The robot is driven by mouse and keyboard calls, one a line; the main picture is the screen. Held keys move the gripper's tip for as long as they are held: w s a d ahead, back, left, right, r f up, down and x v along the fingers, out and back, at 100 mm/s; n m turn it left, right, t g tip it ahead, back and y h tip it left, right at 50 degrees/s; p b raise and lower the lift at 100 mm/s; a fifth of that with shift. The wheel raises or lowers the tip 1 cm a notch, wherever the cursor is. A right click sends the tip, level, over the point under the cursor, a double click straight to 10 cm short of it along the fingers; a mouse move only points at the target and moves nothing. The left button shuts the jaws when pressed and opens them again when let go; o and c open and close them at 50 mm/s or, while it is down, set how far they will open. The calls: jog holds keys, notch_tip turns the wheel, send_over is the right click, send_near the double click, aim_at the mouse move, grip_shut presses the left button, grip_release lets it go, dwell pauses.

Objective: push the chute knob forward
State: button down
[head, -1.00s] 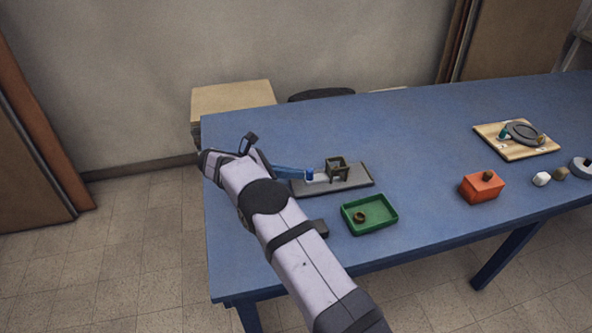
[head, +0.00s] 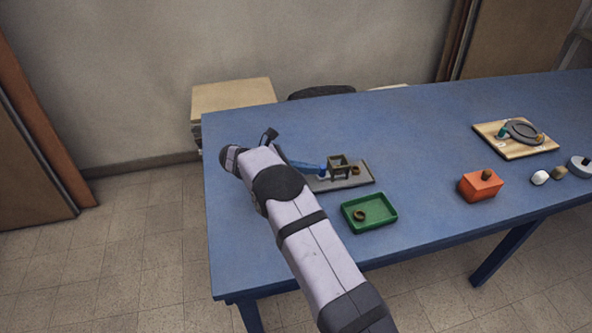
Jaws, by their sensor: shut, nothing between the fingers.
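The chute is a dark olive open frame (head: 339,160) on a flat grey plate (head: 352,182). A small brown ring-like piece (head: 355,170) sits on the plate just right of the frame. My gripper (head: 323,170), with long blue fingers, is shut. Its tips are low over the plate, close against the frame's left side. I cannot tell the knob apart here; the fingers and arm hide the plate's left part. Whether the tips touch the knob cannot be told.
A green tray (head: 393,218) holding a brown ring (head: 359,213) lies in front of the plate. An orange block (head: 480,187) with a brown knob-like top stands right. A wooden board (head: 539,148) with a grey ring is farther right. The blue table (head: 420,130) is clear behind the plate.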

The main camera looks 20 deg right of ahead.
jog(key=shift+s+a, duration=0.1)
jog(key=shift+a, duration=0.25)
jog(key=a, duration=0.3)
jog(key=shift+s+a, duration=0.25)
jog(key=shift+a, duration=0.15)
jog(key=b+v, duration=0.1)
jog(key=v, duration=0.8)
jog(key=shift+a+r+b, duration=0.15)
jog(key=shift+r+b, duration=0.1)
jog(key=shift+b, duration=0.1)
jog(key=shift+s+r, duration=0.1)
